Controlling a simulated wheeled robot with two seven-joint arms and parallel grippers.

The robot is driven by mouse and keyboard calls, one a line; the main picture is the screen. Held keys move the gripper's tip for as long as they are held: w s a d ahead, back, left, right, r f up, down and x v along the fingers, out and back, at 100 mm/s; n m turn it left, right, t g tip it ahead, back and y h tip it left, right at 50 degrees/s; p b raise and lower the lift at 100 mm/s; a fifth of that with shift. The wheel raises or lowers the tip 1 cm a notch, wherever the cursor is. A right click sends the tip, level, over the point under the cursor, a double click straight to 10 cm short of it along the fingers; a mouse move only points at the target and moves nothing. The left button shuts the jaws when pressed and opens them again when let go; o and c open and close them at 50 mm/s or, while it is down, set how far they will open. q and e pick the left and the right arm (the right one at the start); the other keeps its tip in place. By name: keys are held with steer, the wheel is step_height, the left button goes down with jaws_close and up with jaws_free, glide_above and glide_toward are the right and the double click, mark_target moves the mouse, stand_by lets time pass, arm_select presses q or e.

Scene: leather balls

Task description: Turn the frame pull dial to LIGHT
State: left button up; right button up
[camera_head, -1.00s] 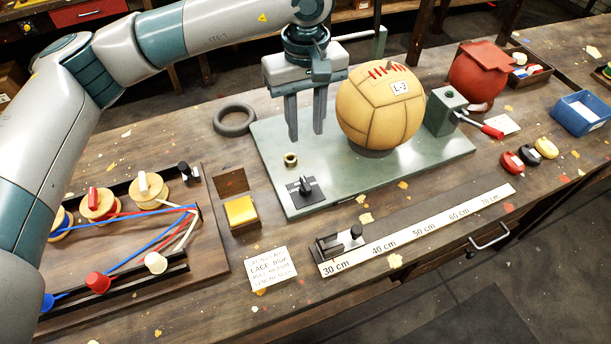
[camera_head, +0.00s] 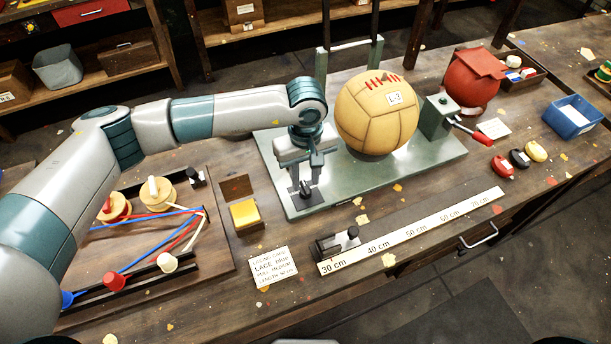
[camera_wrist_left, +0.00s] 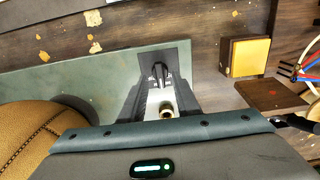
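The frame pull dial is a small dark knob (camera_head: 306,190) on a dark square plate near the front left corner of the green frame base (camera_head: 425,167). In the left wrist view the knob (camera_wrist_left: 160,74) stands on its plate just beyond my fingertips. My left gripper (camera_head: 306,186) points down over the dial, its two fingers apart on either side of the knob. The left wrist view shows the fingers (camera_wrist_left: 160,95) spread, with nothing held. I cannot tell whether they touch the knob. No LIGHT marking is readable. My right gripper is not in view.
A tan leather ball (camera_head: 377,115) sits on the frame, close right of my left gripper. A yellow block (camera_head: 244,214), a lace card (camera_head: 272,268) and a ruler (camera_head: 420,230) lie nearby. A spool rack (camera_head: 215,245) stands left.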

arm_select(q)
steer(key=shift+f, duration=1)
jaws_close()
